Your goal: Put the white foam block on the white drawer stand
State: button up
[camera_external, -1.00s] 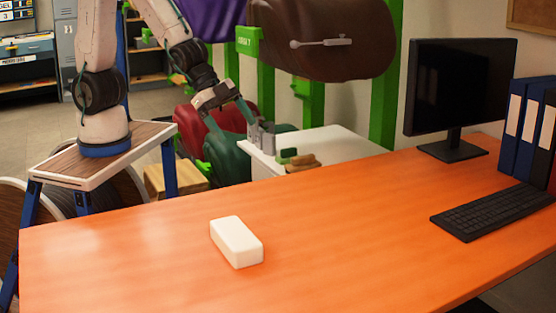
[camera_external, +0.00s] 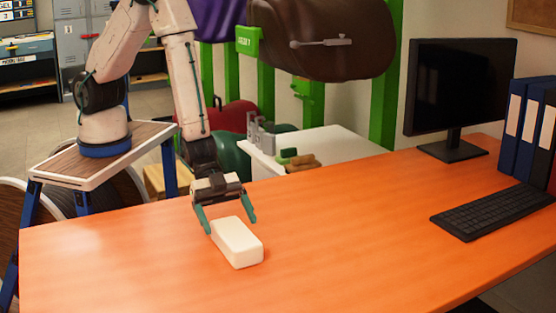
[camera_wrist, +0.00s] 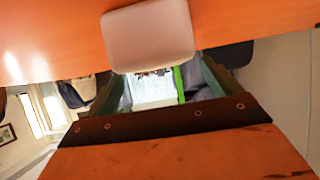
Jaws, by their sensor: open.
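The white foam block (camera_external: 237,243) lies flat on the orange desk (camera_external: 120,260), near the desk's front middle. It also shows in the wrist view (camera_wrist: 150,36) at the upper middle, ahead of the fingers. My gripper (camera_external: 228,220) is open and empty just behind and above the block, its two green fingers spread apart. In the wrist view my gripper (camera_wrist: 170,85) has a finger on each side, below the block. The white drawer stand (camera_external: 325,140) stands behind the desk; its lower part is hidden by the desk.
On the stand are grey metal pieces (camera_external: 260,135) and green and brown items (camera_external: 297,160). A monitor (camera_external: 458,95), keyboard (camera_external: 495,210) and blue binders (camera_external: 512,125) occupy the desk's right. A brown saddle (camera_external: 330,40) hangs above the stand.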

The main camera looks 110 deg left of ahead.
aim_at(235, 230)
jog(key=x, duration=0.4)
jog(key=shift+w, duration=0.15)
jog(key=c, duration=1.1)
jog(key=shift+c, duration=0.2)
notch_tip(235, 230, up, 10)
jog(key=shift+r, duration=0.1)
jog(key=shift+w+a, duration=0.1)
jog(key=shift+a, duration=0.05)
jog(key=a+f+n+t+y, duration=0.1)
jog(key=a+n+y, duration=0.3)
jog(key=a, duration=1)
jog(key=a+f+n+t+y, duration=0.2)
jog(key=a+f+n+y, duration=0.1)
jog(key=a, duration=1.1)
jog(key=shift+w+n+t+y, duration=0.2)
jog(key=shift+n+t+y, duration=0.1)
jog(key=shift+n+y, duration=0.6)
jog(key=shift+d, duration=0.1)
